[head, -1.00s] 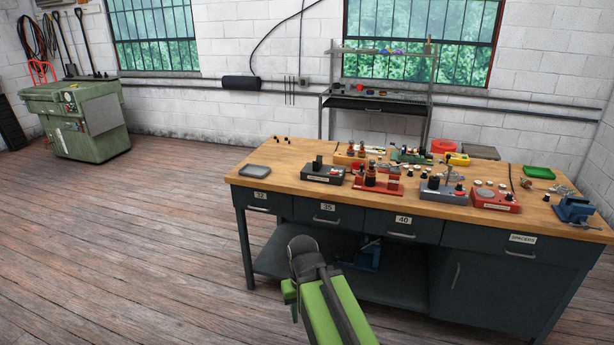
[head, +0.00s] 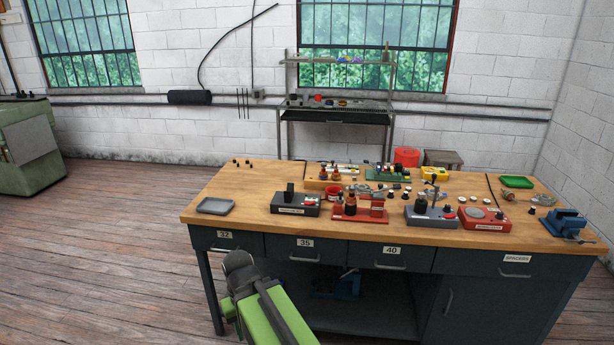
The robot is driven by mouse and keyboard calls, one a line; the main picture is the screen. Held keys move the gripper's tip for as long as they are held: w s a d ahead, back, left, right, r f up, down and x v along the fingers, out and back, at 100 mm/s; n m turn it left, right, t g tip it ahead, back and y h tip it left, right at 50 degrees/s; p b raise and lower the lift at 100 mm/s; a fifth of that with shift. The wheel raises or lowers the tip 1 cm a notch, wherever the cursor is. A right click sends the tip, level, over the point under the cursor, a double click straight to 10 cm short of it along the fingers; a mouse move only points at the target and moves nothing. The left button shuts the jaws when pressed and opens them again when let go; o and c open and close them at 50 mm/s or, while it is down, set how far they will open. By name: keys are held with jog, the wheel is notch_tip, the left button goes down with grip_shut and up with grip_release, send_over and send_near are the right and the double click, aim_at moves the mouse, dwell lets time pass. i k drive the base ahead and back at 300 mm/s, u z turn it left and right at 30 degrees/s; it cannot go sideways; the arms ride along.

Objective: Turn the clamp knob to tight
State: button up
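Several small fixtures stand on the wooden workbench (head: 250,200), and I cannot tell for sure which part is the clamp knob. A blue vise (head: 565,223) sits at the bench's right end. My green arm rises in front of the bench, apart from all of these. Its gripper does not show. Knob positions are too small to read.
A black box (head: 295,205), a grey tray (head: 215,206), a red round-topped unit (head: 484,215) and a green tray (head: 516,182) are on the bench. A shelf rack (head: 335,116) stands behind. Drawers and a cabinet line the bench front. The wooden floor at left is clear.

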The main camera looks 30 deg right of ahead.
aim_at(340, 201)
jog(key=u, duration=0.2)
jog(key=i, duration=1.75)
jog(key=u, duration=0.2)
